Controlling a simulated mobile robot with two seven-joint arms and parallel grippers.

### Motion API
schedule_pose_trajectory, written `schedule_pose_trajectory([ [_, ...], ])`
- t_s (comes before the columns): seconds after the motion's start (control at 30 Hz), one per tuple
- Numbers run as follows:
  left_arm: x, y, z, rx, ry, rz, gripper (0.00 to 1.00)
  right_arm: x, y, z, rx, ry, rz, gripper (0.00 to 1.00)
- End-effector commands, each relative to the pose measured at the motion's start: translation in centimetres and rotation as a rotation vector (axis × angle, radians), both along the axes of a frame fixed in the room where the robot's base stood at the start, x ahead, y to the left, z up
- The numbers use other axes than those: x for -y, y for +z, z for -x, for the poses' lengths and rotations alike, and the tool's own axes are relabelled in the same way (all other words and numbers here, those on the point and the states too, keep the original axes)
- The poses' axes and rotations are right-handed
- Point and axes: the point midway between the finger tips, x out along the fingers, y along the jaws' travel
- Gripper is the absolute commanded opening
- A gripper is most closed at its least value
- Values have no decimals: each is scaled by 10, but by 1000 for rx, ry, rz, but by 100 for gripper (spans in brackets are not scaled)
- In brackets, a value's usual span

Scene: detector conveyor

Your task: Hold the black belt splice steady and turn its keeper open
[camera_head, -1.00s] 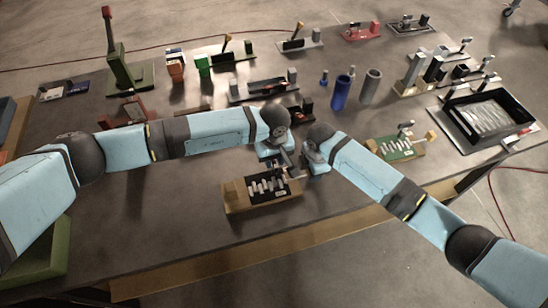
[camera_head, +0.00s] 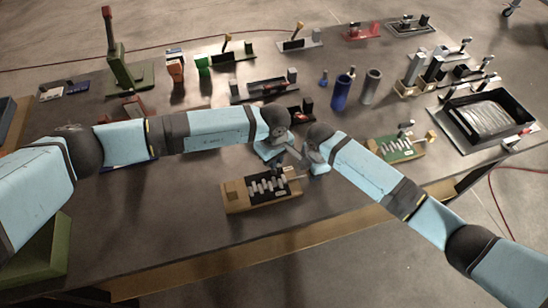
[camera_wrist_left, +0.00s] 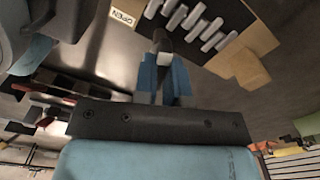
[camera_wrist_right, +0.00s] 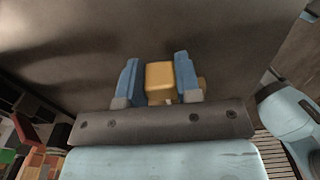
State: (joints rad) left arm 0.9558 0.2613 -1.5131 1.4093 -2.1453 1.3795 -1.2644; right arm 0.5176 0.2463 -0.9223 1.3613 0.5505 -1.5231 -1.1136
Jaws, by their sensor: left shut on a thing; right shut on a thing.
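The black belt splice (camera_head: 279,194) lies near the table's front edge, a dark plate with several pale rollers on a tan base. Its rollers (camera_wrist_left: 195,25) and an OPEN label (camera_wrist_left: 122,18) show in the left wrist view. My left gripper (camera_wrist_left: 163,62) is shut on a dark upright piece with a pale top (camera_wrist_left: 162,38), beside the splice's labelled end. My right gripper (camera_wrist_right: 159,72) is shut on a yellow block (camera_wrist_right: 160,78). In the head view both grippers meet just behind the splice's right end, and the wrists partly hide what they hold. The keeper's position cannot be told.
A green-based splice (camera_head: 402,148) stands to the right, with a black tray (camera_head: 485,115) beyond it. Blue (camera_head: 341,92) and grey (camera_head: 371,86) cylinders stand behind my right wrist. Several other fixtures line the back.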

Motion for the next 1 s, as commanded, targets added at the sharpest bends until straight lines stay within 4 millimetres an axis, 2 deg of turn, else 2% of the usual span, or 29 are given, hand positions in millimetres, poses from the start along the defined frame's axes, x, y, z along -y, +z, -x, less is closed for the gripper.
schedule_pose_trajectory([
  [0.33, 0, 0, 0, 1, 139, -1, 0, 0, 0, 0, 0, 0, 0, 0],
  [0.83, 0, 0, 0, 0, 159, 0, 0, 0, 0, 0, 0, 0, 0, 0],
  [0.87, 0, 0, 0, 0, 159, 0, 18, 0, 0, 0, 0, 0, 0, 0],
  [0.9, 0, 0, 0, 0, 158, 0, 27, 0, 0, 0, 0, 0, 0, 0],
  [0.93, 0, 0, 0, 0, 158, 0, 34, 0, 0, 0, 0, 0, 0, 0],
  [1.0, 0, 0, 0, 0, 158, 0, 37, 0, 0, 0, 0, 0, 0, 0],
])
